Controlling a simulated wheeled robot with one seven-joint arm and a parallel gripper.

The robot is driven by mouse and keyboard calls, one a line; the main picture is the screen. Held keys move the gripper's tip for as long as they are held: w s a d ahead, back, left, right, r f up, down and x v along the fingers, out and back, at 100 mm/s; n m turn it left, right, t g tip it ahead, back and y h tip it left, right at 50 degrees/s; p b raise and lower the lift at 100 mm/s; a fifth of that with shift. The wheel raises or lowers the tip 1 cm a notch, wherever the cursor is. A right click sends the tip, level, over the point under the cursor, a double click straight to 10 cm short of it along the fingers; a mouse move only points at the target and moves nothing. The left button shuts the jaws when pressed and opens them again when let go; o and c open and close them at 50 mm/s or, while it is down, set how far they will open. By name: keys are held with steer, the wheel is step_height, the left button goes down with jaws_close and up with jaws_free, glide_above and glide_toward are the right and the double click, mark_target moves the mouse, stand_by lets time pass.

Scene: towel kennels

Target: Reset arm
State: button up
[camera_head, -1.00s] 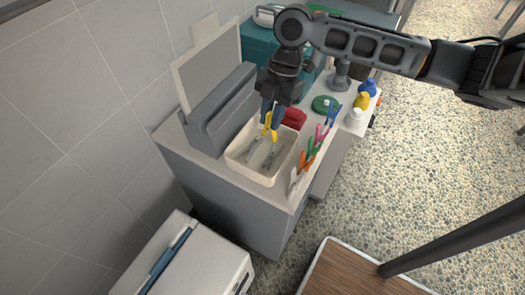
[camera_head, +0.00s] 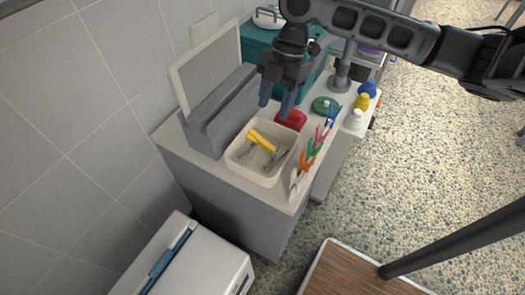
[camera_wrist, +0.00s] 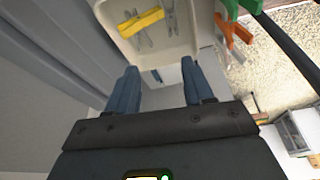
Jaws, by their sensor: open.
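My gripper (camera_head: 277,98) is open and empty, raised above the counter just behind the cream bin. Its two blue fingers stand apart in the wrist view (camera_wrist: 159,92). A yellow clip (camera_head: 262,140) lies in the cream bin (camera_head: 238,159) on top of several grey pieces. In the wrist view the yellow clip (camera_wrist: 141,21) lies beyond the fingertips, apart from them.
A row of coloured clips, one of them orange (camera_head: 307,162), stands right of the bin. A red item (camera_head: 291,120), a green round item (camera_head: 324,105) and small bottles (camera_head: 362,101) are farther back. A grey holder (camera_head: 220,112) stands left of the bin.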

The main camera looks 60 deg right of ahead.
steer(key=v, duration=0.3)
steer(key=shift+r, duration=0.3)
